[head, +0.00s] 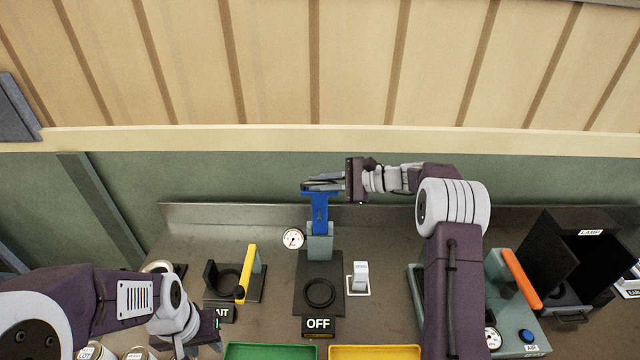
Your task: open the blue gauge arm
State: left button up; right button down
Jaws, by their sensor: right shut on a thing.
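The blue gauge arm (320,218) stands raised at the middle of the bench in the head view. It rises from a grey-green block (320,246) at the back of a black base with a round ring (319,292). My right gripper (322,184) reaches in from the right and is shut on the top end of the blue gauge arm. My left gripper (205,338) is low at the left, away from the gauge arm. Its fingers are too unclear to tell whether they are open.
A white dial (293,238) is left of the block. A sign reading OFF (318,323) is in front of the base, and a white switch (361,277) is to its right. A yellow-handled fixture (247,272) stands left, and an orange-handled station (522,278) right. Green (270,351) and yellow (375,352) trays lie in front.

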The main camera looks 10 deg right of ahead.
jog(key=c, duration=1.5)
grip_release()
jog(key=shift+o, duration=0.2)
jog(key=shift+s, duration=0.1)
jog(key=shift+s+d+b, duration=0.15)
jog(key=shift+d+b, duration=0.2)
jog(key=shift+b, duration=0.1)
jog(key=b+v, duration=0.3)
jog(key=v, duration=0.5)
jog(key=shift+r, duration=0.35)
